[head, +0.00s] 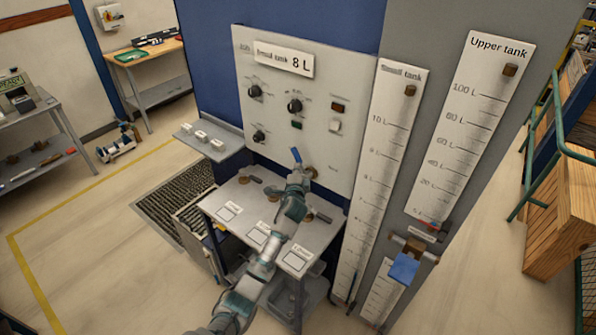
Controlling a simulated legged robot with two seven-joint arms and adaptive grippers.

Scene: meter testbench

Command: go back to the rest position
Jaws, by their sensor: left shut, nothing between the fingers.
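My left arm reaches up from the bottom of the head view over a small grey bench (322,232). My left gripper (300,171) is at its far end, shut and empty, in front of the lower part of the white "Small tank 8 L" panel (315,110). A small blue piece (296,154) shows just beyond the fingertips; I cannot tell whether they touch it. Brass fittings with dark handles (244,179) stand along the back of the bench, partly hidden by the arm. My right gripper is not in view.
The small tank scale (385,140) and upper tank scale (470,130) stand right of the panel. A blue block (404,269) juts out below them. A grey shelf (209,141) with white items is at left. Open floor (100,240) lies further left; a wooden crate (563,220) stands far right.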

